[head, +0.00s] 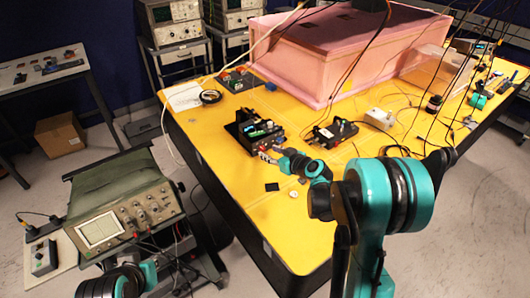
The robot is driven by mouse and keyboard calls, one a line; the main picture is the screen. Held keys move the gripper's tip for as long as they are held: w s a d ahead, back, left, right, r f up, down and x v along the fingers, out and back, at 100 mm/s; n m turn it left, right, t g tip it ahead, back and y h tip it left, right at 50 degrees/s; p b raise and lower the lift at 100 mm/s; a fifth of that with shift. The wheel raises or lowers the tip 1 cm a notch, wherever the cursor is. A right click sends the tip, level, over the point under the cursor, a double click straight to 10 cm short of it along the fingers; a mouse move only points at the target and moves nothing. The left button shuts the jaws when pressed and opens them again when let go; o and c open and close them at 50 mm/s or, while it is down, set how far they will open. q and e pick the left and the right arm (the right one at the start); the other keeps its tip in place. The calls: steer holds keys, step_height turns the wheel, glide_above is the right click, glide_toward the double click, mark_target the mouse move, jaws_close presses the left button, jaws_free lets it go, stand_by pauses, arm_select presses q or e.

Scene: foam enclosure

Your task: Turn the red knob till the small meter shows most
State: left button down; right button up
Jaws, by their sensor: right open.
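A small black device (252,132) with coloured parts on top stands on the yellow table (225,185). A second small black unit (335,132) with a reddish spot stands to its right. I cannot make out for sure which part is the red knob or which is the small meter; both are too small to tell. My right gripper (268,153) is open at the front right of the first device, close to it. I cannot tell whether it touches. Part of my left arm shows at the bottom left; its gripper is not in view.
A large pink foam enclosure (330,70) fills the back of the table, with black cables hanging in front of it. A white box (380,119) stands right of the devices. An oscilloscope (122,212) stands on a cart at left. The table's near left part is mostly clear.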

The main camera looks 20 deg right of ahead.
mark_target(264, 150)
steer(key=shift+b+x, duration=0.3)
steer(key=shift+x, duration=1.45)
jaws_close()
steer(key=shift+d, duration=0.1)
steer(key=m+y, duration=0.1)
steer(key=m+y+b, duration=0.1)
steer(key=shift+d+f+m+g, duration=0.2)
steer(key=shift+m+g, duration=0.1)
steer(key=shift+m, duration=0.1)
steer(key=shift+w+d+m+y+b, duration=0.15)
steer(key=shift+m+y+b, duration=0.85)
steer(key=shift+m, duration=0.6)
